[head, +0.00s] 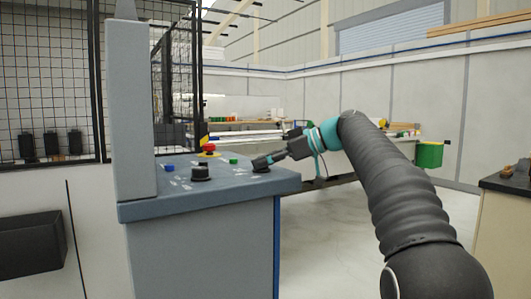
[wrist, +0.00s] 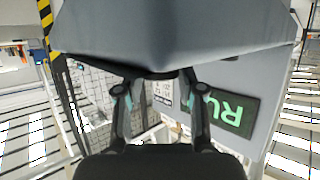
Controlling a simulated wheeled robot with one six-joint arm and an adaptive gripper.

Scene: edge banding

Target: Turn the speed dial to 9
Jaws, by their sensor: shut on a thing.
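The grey control console (head: 235,185) stands left of centre in the head view, with a sloped top panel. A black dial (head: 201,174) sits near the panel's front middle, apart from my gripper. My gripper (head: 263,162) reaches in from the right, its fingertips at a dark knob near the panel's right end. It is shut on that knob, which the fingers largely hide. In the wrist view, both fingers of my gripper (wrist: 157,88) reach to the edge of a grey surface, and the knob is hidden. Dial labels and pointer are too small to read.
The panel also carries a red mushroom button (head: 209,148), a green button (head: 233,161) and a blue button (head: 168,167). A tall grey post (head: 131,110) rises at the console's left. A dark sign with green letters (wrist: 228,112) shows in the wrist view.

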